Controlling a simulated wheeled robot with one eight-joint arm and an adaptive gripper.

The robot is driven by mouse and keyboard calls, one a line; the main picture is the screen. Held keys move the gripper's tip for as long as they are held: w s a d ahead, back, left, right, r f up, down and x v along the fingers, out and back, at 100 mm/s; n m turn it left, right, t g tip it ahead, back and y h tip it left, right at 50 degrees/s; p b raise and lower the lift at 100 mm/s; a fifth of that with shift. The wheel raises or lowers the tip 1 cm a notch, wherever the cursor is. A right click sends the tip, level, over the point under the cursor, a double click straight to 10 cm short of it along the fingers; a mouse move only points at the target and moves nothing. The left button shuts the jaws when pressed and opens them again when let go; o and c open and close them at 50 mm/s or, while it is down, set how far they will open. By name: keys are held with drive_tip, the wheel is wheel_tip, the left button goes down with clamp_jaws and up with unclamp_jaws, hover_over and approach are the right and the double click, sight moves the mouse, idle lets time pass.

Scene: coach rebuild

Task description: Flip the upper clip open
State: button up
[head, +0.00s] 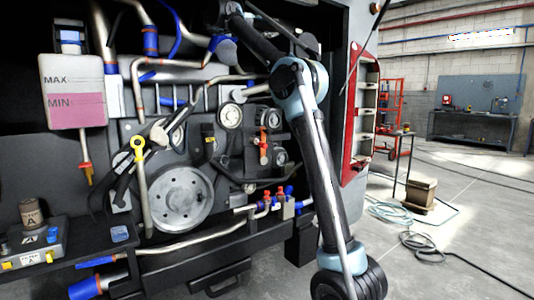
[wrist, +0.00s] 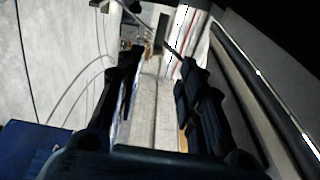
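I cannot tell for certain which part is the upper clip. A small red and orange fitting (head: 264,146) stands upright between the pulleys in the engine bay in the head view. A black strap-like part (head: 209,143) with a yellow mark is to its left. My arm rises from the bottom of the head view, bends and reaches to the top; I cannot make out the gripper's fingers there. In the wrist view my gripper (wrist: 161,58) has its two black fingers apart, with nothing seen between them but pale floor and background. No clip shows in the wrist view.
The engine bay holds a large grey pulley (head: 181,199), silver pipes, a white reservoir (head: 72,88) and a yellow ring handle (head: 137,142). A red frame (head: 361,125) edges the bay at right. Beyond it is open floor with loose cables (head: 437,246) and a box (head: 421,192).

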drive_tip(key=w+d+r+n+t+y, duration=0.3)
drive_tip(key=w+n+t+y, duration=0.3)
drive_tip(key=n+t, duration=0.4)
drive_tip(key=s+f+n+g+y, duration=0.2)
drive_tip(key=s+f+n+y, duration=0.35)
drive_tip(key=f, duration=0.75)
drive_tip(key=s+f+n+g+y, duration=0.2)
drive_tip(key=s+f+n+y, duration=0.4)
drive_tip(key=f, duration=0.7)
drive_tip(key=s+f+n+g+y, duration=0.1)
drive_tip(key=s+f+n+y, duration=0.3)
drive_tip(key=s+f+n, duration=0.65)
drive_tip(key=s+d+f+g+h, duration=0.1)
drive_tip(key=s+d+f+g, duration=0.2)
drive_tip(key=s+f, duration=0.7)
drive_tip(key=s+d+f+g+h, duration=0.2)
drive_tip(key=s+d+f+g, duration=0.2)
drive_tip(key=s+f, duration=0.6)
drive_tip(key=s+d+f+m+g+h, duration=0.1)
drive_tip(key=s+d+f+g, duration=0.3)
drive_tip(key=f, duration=1.9)
drive_tip(key=s+d+h, duration=0.1)
drive_tip(key=s+d, duration=0.2)
drive_tip(key=s, duration=0.3)
drive_tip(key=shift+d, duration=0.3)
